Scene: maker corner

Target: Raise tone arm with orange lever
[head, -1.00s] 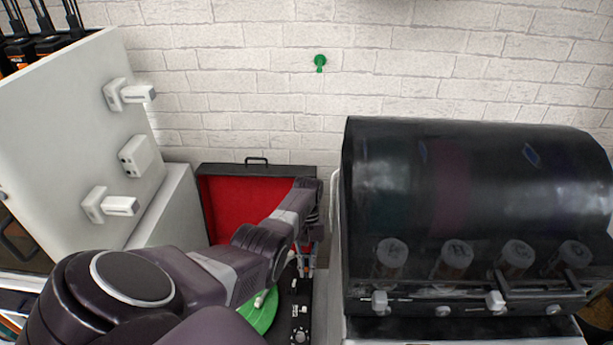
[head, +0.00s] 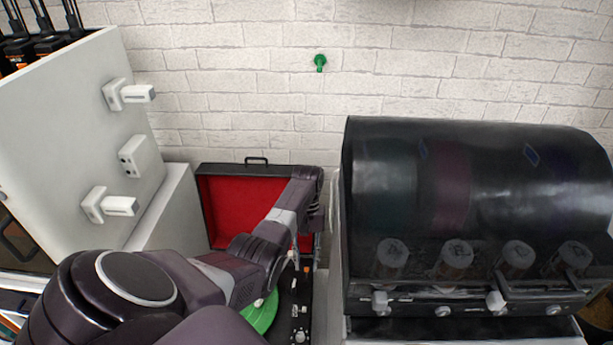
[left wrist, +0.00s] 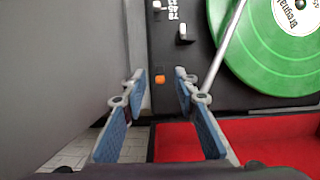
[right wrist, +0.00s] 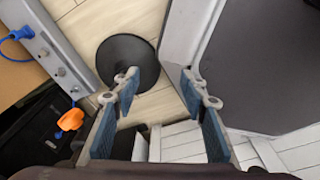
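The record player (head: 290,290) is a black deck in an open case with a red-lined lid (head: 240,205). A green record (left wrist: 265,50) lies on it. The silver tone arm (left wrist: 226,48) runs beside the record toward my left gripper's right finger. The small orange lever (left wrist: 160,79) is on the black deck, seen between the two fingers of my left gripper (left wrist: 159,78). That gripper is open, with blue pads apart and nothing between them touching. In the head view the left arm covers much of the player. My right gripper (right wrist: 156,82) is open and empty, away from the player.
A dark-hooded machine (head: 470,215) stands right of the player. A white cabinet panel (head: 80,140) with sockets stands at the left. A white brick wall (head: 250,80) is behind. The right wrist view shows a round black base (right wrist: 128,62) and an orange item (right wrist: 70,119).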

